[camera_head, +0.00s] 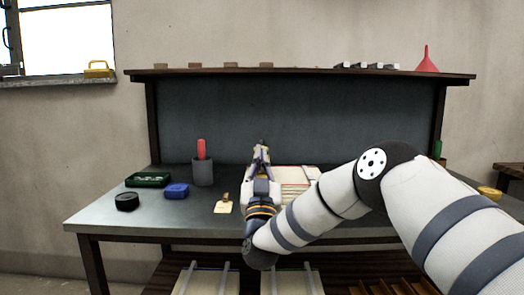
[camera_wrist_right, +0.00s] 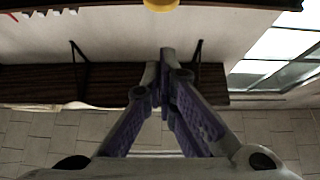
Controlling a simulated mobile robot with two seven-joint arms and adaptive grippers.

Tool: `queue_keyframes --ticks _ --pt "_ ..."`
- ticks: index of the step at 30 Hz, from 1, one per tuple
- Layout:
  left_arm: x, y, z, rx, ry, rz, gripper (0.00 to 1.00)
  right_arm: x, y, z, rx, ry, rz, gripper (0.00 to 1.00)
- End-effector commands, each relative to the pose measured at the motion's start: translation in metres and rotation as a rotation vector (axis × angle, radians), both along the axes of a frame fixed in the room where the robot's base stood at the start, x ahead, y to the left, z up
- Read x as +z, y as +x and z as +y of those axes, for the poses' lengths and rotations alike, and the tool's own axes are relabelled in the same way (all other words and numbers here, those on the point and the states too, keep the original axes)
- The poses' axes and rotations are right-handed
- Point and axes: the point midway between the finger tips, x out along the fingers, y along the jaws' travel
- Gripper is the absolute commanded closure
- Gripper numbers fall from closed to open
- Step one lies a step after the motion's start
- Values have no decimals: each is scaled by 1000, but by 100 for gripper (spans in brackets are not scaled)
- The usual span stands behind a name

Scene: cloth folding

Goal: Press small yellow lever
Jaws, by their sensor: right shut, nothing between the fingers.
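A small pale yellow plate (camera_head: 223,207) with a short brown upright piece on it lies near the front of the grey table; it may be the lever, but it is too small to tell. My right gripper (camera_head: 262,146) is shut and empty, to the right of this plate and pointing toward the back panel. In the right wrist view the gripper (camera_wrist_right: 166,55) has its fingertips together with nothing between them. A yellow rounded thing (camera_wrist_right: 161,4) is cut off at the top of that view, apart from the fingertips. My left gripper is not in view.
On the table (camera_head: 100,216) stand a grey cup (camera_head: 203,173) with a red handle, a green tray (camera_head: 148,180), a blue box (camera_head: 176,191) and a black round thing (camera_head: 127,201). A yellow thing (camera_head: 489,192) is at the right. Another yellow object (camera_head: 98,70) sits on the windowsill.

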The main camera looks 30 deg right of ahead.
Motion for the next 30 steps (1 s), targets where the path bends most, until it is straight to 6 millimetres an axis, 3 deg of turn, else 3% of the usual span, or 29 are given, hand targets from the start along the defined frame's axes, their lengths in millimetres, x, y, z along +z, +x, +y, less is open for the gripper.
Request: queue_keyframes --ticks 1,3,10,30 --pt "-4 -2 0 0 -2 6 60 -18 -6 4 0 -1 12 100" --pt "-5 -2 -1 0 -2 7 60 -30 -16 9 -2 -1 12 100" --pt "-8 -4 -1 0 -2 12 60 -56 -37 22 -3 0 7 100" --pt "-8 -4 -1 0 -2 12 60 -59 -41 24 -4 -1 5 100"
